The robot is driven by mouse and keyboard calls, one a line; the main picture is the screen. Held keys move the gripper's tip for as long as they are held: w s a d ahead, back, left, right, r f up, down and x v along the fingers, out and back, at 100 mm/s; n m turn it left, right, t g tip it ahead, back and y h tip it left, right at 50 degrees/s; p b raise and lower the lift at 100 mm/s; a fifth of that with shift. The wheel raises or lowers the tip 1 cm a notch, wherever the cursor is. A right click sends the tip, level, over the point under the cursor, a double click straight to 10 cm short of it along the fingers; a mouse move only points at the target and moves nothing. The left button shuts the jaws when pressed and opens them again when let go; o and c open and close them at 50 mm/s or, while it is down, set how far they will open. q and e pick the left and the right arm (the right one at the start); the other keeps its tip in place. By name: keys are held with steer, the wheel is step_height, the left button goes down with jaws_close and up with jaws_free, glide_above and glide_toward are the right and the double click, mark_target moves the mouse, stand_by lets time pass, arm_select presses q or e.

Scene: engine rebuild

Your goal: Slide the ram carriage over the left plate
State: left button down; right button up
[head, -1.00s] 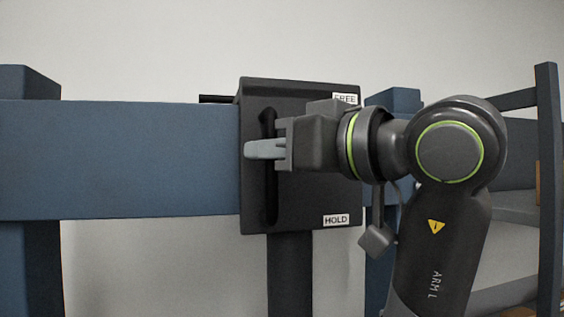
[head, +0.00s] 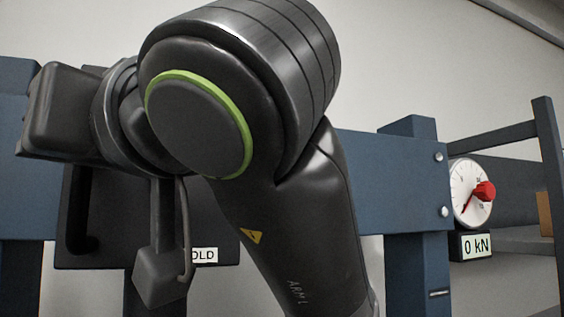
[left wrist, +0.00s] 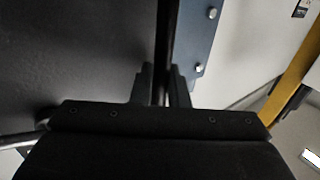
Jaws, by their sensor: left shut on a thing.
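The black ram carriage (head: 112,225) hangs on the blue crossbeam (head: 385,165) at the lower left of the head view, largely covered by my left arm. Only the end of its HOLD label (head: 205,256) shows; the FREE label is hidden. In the left wrist view my left gripper (left wrist: 161,78) is shut on a dark bar (left wrist: 171,28), which looks like a handle on the carriage. A broad dark surface (left wrist: 65,60) lies left of the bar. In the head view the fingertips are hidden. I cannot make out the left plate. My right gripper is not in view.
A round dial (head: 468,192) with a red knob and a 0 kN display (head: 476,246) sits at the beam's right end. A blue post (head: 415,270) stands beside it, with shelving (head: 515,240) farther right. The wrist view shows a yellow bar (left wrist: 290,75).

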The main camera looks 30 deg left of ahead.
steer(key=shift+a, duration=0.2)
arm_select(q)
steer(key=c, duration=1.8)
jaws_free()
steer(key=shift+o, duration=0.2)
steer(key=shift+s+a, duration=0.2)
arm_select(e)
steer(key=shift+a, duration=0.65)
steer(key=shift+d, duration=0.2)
arm_select(q)
steer(key=shift+w, duration=0.1)
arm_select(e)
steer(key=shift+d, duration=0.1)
